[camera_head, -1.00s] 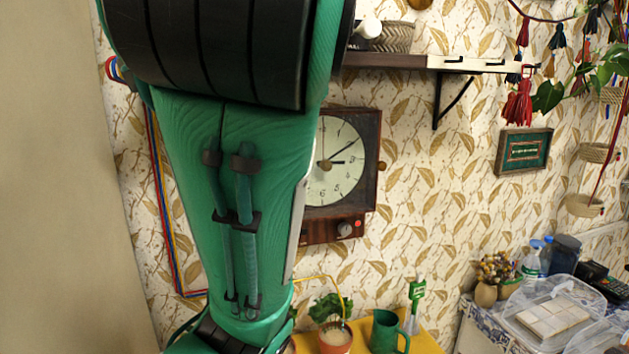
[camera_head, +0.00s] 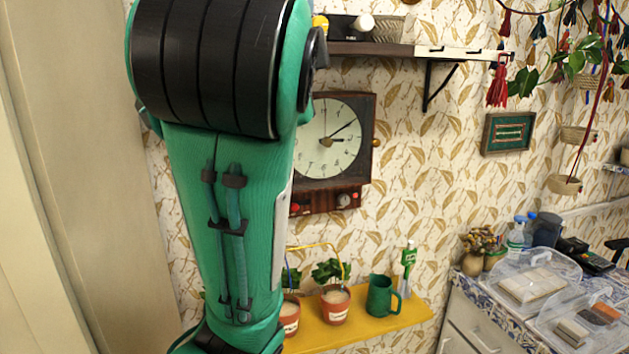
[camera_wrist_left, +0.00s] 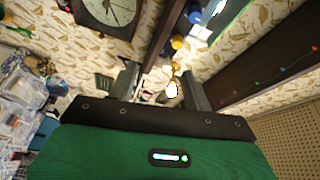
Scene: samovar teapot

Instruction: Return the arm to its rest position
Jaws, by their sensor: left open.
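My green arm (camera_head: 225,190) with its black joint (camera_head: 205,65) fills the left-centre of the head view and hides part of the wall and clock. Its gripper is outside the head view. In the left wrist view my left gripper (camera_wrist_left: 163,82) shows two grey fingers spread apart, with nothing held between them. Beyond them are the patterned wallpaper and small bright and yellow things too blurred to name. My right gripper shows in neither view.
A wall clock (camera_head: 330,140) hangs right beside the arm, below a dark shelf (camera_head: 375,49). A yellow shelf (camera_head: 370,328) holds potted plants (camera_head: 335,305) and a green mug (camera_head: 381,297). A counter with clear boxes (camera_head: 535,280) stands at right.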

